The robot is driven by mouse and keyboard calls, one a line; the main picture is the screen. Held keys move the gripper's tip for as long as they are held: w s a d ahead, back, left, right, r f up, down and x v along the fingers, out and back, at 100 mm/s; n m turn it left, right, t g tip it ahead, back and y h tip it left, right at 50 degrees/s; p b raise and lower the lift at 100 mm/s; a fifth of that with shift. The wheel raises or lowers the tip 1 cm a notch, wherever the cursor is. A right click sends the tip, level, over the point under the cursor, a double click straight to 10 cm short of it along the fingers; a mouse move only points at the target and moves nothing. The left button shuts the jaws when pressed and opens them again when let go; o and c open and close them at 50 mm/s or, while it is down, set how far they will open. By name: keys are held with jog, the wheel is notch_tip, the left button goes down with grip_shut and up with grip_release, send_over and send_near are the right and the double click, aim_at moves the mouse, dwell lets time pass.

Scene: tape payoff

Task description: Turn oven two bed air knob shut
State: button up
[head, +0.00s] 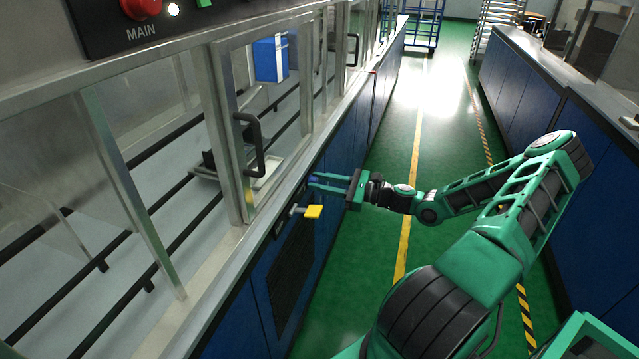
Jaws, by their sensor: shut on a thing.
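My gripper (312,181) reaches left to the blue front panel below the machine's ledge. Its fingers are shut on a small blue knob (314,178) at the panel, and they hide most of it. A yellow handle (313,212) on a pale stem sticks out from the same panel, nearer to me and apart from the fingers. I cannot read any label by either one, so I cannot tell which oven or air line the blue knob belongs to, nor how far it is turned.
Above the knobs runs a metal ledge with glass doors; one has a black pull handle (251,143). A dark vent grille (292,270) lies below. The green aisle floor (375,270) is clear. Blue cabinets (520,90) line the right side, near my arm. A blue rack (423,25) stands far back.

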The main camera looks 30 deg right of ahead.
jog(key=n, duration=0.7)
jog(key=shift+w, duration=0.1)
jog(key=n, duration=0.4)
jog(key=shift+n, duration=0.4)
jog(key=shift+a+n, duration=0.1)
jog(key=shift+n, duration=1.7)
jog(key=o, duration=1)
jog(key=shift+f, duration=0.15)
jog(key=shift+c, duration=0.2)
jog(key=v, duration=1)
jog(key=shift+s+d, duration=0.25)
jog(key=shift+s, duration=0.05)
